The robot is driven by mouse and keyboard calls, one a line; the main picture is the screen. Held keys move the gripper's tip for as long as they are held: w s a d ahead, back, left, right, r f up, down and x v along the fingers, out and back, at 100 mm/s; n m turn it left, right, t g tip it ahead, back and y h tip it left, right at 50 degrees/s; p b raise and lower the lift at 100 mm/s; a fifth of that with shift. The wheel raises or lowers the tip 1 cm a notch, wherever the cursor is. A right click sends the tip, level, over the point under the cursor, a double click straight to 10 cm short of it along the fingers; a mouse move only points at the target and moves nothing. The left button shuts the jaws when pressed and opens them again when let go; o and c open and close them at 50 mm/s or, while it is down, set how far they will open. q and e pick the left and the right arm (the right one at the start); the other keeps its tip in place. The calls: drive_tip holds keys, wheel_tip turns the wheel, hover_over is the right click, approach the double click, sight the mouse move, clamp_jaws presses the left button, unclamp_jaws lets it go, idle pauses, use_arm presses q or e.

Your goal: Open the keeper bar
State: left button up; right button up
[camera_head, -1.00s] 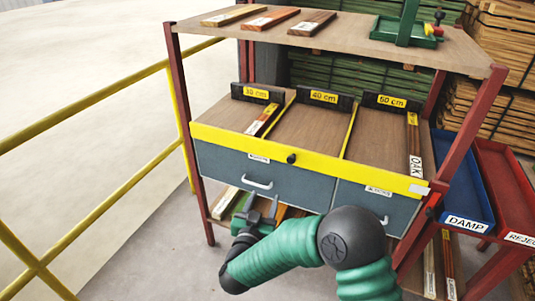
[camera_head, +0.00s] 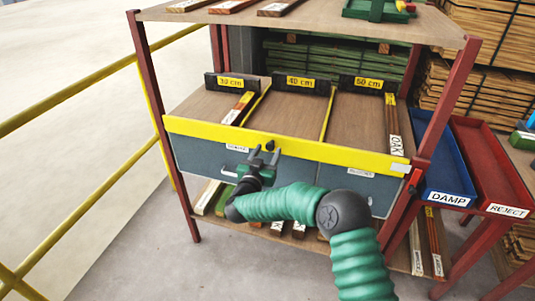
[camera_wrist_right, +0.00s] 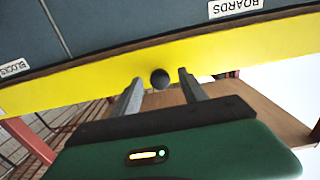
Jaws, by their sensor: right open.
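The keeper bar is a yellow bar (camera_head: 345,154) along the front edge of the rack's middle shelf, above the grey drawers. It has a small black knob (camera_head: 269,145). The bar also crosses the right wrist view (camera_wrist_right: 70,84), with the knob (camera_wrist_right: 160,79) near its middle. My right gripper (camera_head: 265,153) is open and empty in front of the bar at the knob. In the wrist view its fingertips (camera_wrist_right: 160,77) lie on either side of the knob, with gaps to both. How deep the knob sits between them I cannot tell. My left gripper is out of view.
Grey drawers (camera_head: 205,160) with handles sit just below the bar. Boards (camera_head: 393,125) lie in the lanes behind it. A blue DAMP tray (camera_head: 446,165) and a red REJECT tray (camera_head: 490,165) stand at the right. A yellow railing (camera_head: 90,90) runs at the left.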

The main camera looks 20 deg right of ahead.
drive_tip(key=shift+w+d, duration=0.25)
drive_tip(key=shift+w, duration=0.05)
drive_tip(key=shift+s+a, duration=0.1)
drive_tip(key=shift+c, duration=0.4)
drive_tip(key=shift+c, duration=1.1)
clamp_jaws()
